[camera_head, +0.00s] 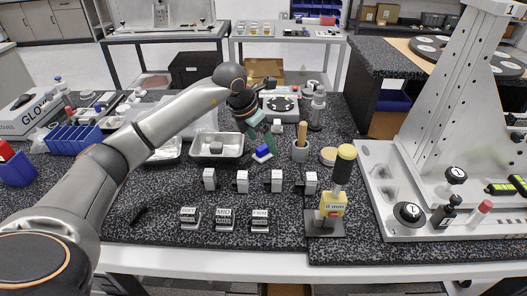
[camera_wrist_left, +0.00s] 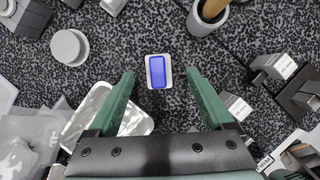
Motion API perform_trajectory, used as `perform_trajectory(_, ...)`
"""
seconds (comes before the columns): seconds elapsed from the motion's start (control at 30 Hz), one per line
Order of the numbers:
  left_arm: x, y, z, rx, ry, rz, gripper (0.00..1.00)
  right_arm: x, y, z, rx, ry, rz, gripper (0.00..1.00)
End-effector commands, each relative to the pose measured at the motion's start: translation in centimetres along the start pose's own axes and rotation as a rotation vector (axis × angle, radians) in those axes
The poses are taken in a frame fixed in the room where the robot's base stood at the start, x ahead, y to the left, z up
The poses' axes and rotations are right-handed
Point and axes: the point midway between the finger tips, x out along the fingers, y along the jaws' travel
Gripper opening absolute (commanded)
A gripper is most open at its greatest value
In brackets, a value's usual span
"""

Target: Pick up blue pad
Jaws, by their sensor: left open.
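The blue pad (camera_head: 262,154) is a small blue block on a white base, lying on the dark speckled tabletop near the middle of the head view. In the left wrist view the blue pad (camera_wrist_left: 158,72) lies flat, with its whole top visible, in line with the gap between the fingertips. My left gripper (camera_head: 257,130) has green fingers and hangs above the pad. In the wrist view the left gripper (camera_wrist_left: 160,78) is open, one finger on each side of the gap, with nothing held. My right gripper does not show in either view.
A metal tray (camera_head: 228,145) stands left of the pad. A cup with a wooden handle (camera_head: 300,151) stands to its right. Several white-and-black blocks stand in front. A post with a yellow block (camera_head: 332,205) and a tall grey fixture (camera_head: 450,110) are farther right.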

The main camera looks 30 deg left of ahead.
Motion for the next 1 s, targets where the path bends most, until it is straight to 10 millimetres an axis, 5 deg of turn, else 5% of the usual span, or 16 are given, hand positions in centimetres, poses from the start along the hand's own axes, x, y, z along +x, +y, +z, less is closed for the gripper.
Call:
perform_trajectory(0.23,3.5,0.2,0.4,0.001,0.001,-0.002,0.85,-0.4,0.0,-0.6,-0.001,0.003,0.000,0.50)
perform_trajectory(0.53,4.0,0.3,0.3,0.001,0.001,0.000,0.85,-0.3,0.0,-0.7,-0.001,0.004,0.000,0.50)
perform_trajectory(1.0,3.9,0.3,0.3,0.000,0.000,0.000,0.32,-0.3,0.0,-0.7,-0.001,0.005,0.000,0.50)
